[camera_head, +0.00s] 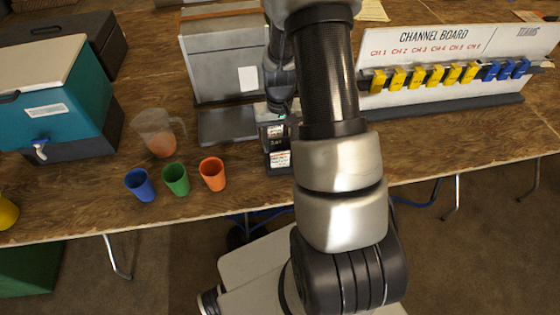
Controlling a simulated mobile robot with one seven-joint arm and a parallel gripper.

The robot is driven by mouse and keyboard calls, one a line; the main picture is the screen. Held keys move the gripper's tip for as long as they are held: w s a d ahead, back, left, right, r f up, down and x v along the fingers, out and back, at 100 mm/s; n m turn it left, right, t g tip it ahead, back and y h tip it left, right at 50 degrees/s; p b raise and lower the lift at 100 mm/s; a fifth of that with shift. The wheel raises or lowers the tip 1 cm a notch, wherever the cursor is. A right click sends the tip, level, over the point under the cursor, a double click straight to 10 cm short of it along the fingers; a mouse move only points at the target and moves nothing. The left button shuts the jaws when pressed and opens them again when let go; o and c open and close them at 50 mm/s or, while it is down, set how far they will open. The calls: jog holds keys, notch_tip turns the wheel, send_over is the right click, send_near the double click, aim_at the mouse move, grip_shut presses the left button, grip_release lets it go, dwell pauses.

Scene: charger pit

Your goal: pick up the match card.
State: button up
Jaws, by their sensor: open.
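I cannot tell for sure which item is the match card. A small white card with print (280,159) shows on a dark object at the table's front edge, beside my arm. A pale sheet of paper (373,10) lies at the back of the table, partly cut off by the frame. A blank-looking white label (248,79) is on the front of a grey box. My gripper (276,118) is open, pointing down over the table just behind the printed card. It is small and partly hidden, and I cannot tell whether it touches anything.
The grey box (222,58) with a grey tray (224,126) stands left of my gripper. Blue (140,186), green (176,180) and orange (212,175) cups stand near the front edge. A clear jug (158,130) and teal cooler (60,95) are left; the channel board (432,62) is right.

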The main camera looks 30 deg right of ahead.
aim_at(280, 153)
notch_tip(280, 153, down, 5)
jog(key=shift+d+f, duration=0.1)
jog(key=shift+f, duration=0.1)
jog(key=c, duration=0.7)
jog(key=shift+r, duration=0.2)
